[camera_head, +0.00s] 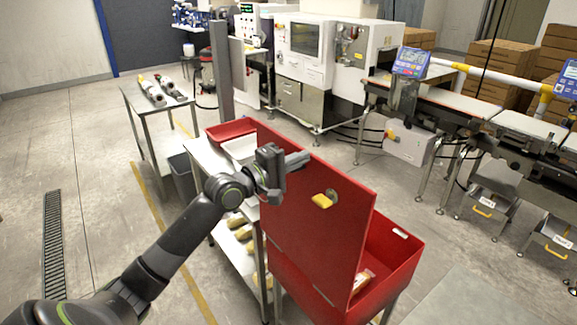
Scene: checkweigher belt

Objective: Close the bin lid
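The red bin (398,262) stands at the lower middle right on legs. Its red lid (318,235) is raised steeply on the bin's left side, so the bin is open. A package (362,281) shows inside the bin, partly hidden by the lid. My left gripper (297,161) is at the lid's upper edge, its fingers pointing right. I cannot tell whether it touches the lid or how wide its fingers are. My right gripper is out of view.
A metal table (236,262) with packages on its lower shelf stands left of the bin, with a red tray (228,130) at its far end. A grey waste bin (182,176) stands beside it. The checkweigher belt (470,104) runs along the right. Floor is clear at lower right.

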